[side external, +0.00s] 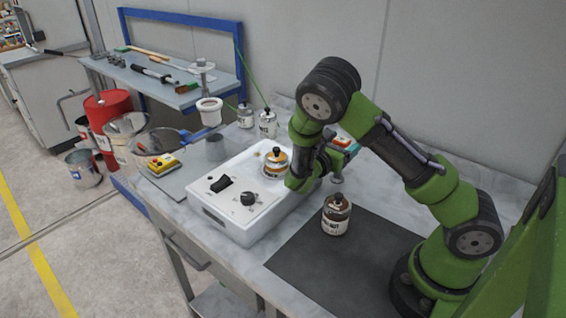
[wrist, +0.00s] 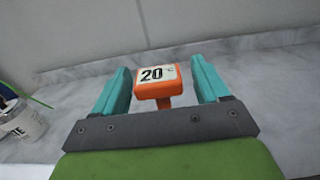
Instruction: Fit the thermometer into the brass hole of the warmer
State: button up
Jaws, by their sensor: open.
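The thermometer has an orange head with a white display reading 20 °C and shows in the wrist view (wrist: 156,88). Its head is between the two teal fingers of my gripper (wrist: 160,68), with a visible gap on each side. In the side view its orange head (side external: 342,141) is just behind my gripper (side external: 346,151), right of the warmer. My gripper is open. The warmer (side external: 232,222) is a white box with a black switch and a black knob on top.
Another bottle (side external: 336,218) stands on the dark mat (side external: 325,265). Jars (side external: 267,124) stand behind, near the wall; one shows at left in the wrist view (wrist: 22,122).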

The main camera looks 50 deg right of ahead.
jog(key=shift+d, duration=0.65)
jog(key=c, duration=1)
jog(key=shift+r, duration=0.15)
jog(key=shift+c, duration=0.2)
jog(key=r, duration=0.6)
jog(key=a+r, duration=0.1)
jog(key=r, duration=0.2)
jog(key=shift+w, duration=0.35)
jog(key=w+a+r+n+t, duration=0.1)
jog(key=w+a+n+t, duration=0.1)
jog(key=w+a, duration=0.4)
jog(key=w+a+r+n+t+y, duration=0.1)
jog(key=w+a+t, duration=0.4)
jog(key=w, duration=0.8)
jog(key=shift+w+a+r+n, duration=0.3)
jog(key=shift+a+r+n, duration=0.2)
jog(key=shift+a+n, duration=0.25)
jog(key=shift+d, duration=0.1)
